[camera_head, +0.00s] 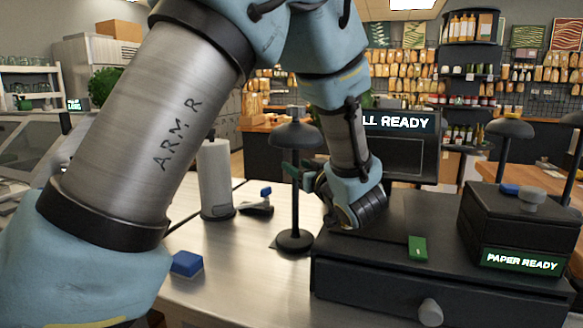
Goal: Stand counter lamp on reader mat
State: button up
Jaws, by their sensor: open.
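A dark counter lamp (295,135) with a wide dome shade, thin stem and round base stands upright on the metal counter, left of the black drawer unit. My gripper (297,172) reaches in from the right at the stem, just below the shade. Its greenish fingers are open and lie close to the stem; I cannot tell whether they touch it.
A black drawer unit (370,272) fills the right front, with a green tag (418,248) on top and a "PAPER READY" box (515,225) beside it. A paper roll (216,175) and a stapler-like item (258,203) stand behind left. A blue block (186,263) lies in front.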

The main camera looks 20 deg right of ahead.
jog(key=s+b, duration=0.1)
jog(key=s, duration=0.6)
jog(key=shift+s, duration=0.25)
jog(key=shift+d, duration=0.1)
